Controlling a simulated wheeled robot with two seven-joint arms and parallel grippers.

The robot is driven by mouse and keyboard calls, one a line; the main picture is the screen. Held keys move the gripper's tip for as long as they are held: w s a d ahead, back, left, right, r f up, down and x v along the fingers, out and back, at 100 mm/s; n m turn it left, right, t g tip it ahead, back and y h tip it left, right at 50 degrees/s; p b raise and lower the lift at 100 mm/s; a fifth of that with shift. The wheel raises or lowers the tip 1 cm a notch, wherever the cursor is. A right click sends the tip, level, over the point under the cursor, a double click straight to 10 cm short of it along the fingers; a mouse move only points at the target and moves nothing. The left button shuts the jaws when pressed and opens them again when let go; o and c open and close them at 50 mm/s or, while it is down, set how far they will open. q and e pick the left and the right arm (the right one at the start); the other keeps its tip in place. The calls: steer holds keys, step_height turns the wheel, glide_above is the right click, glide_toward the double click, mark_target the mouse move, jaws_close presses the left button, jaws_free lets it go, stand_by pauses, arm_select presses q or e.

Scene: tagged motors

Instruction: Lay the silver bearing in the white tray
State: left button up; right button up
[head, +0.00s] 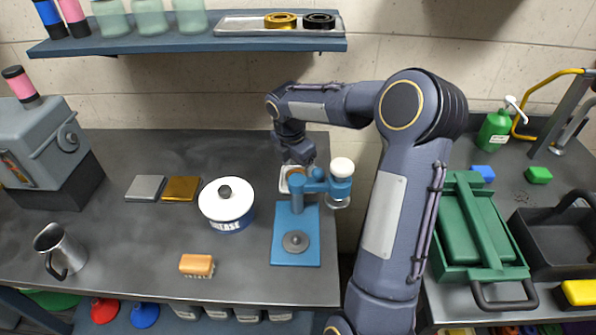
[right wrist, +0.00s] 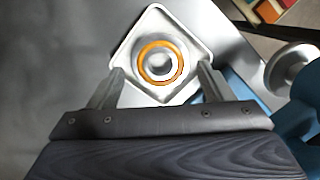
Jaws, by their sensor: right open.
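The white tray (right wrist: 130,48) is a small square dish on the grey bench; it also shows in the head view (head: 291,184), partly hidden by my right gripper. A round bearing (right wrist: 146,63) with an orange band and a silver-grey inner part lies flat inside it; I take this for the silver bearing. My right gripper (head: 298,160) is above the tray, pointing down. In the right wrist view its two fingers (right wrist: 161,74) are apart, one on each side of the bearing, with gaps to it. My left gripper is not in view.
A blue press (head: 296,250) stands right beside the tray. A metal shelf tray (head: 240,25) holds a gold bearing (head: 281,20) and a black bearing (head: 319,20).

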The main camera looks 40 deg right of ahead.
step_height(320, 180, up, 9)
steer(key=a, duration=0.1)
steer(key=s+a+r+m, duration=0.1)
steer(key=s, duration=0.1)
steer(key=s+a+r+m+t, duration=0.1)
steer(key=s+a+m, duration=0.1)
steer(key=s+a+r+m+y, duration=0.1)
steer(key=s+a, duration=0.1)
steer(key=shift+s+m, duration=0.25)
steer(key=shift+m, duration=0.05)
steer(key=s+a+f+m+t+y, duration=0.2)
steer(key=s+a+m, duration=0.4)
steer(key=s+m, duration=0.2)
steer(key=s+a+f+m+t+y, duration=0.2)
steer(key=s+a+f+m, duration=0.1)
steer(key=s+a+m, duration=0.3)
steer(key=s+m, duration=0.2)
steer(key=s, duration=0.1)
steer(key=shift+s+a+y, duration=0.25)
steer(key=shift+a+y, duration=0.05)
steer(key=shift+a, duration=0.1)
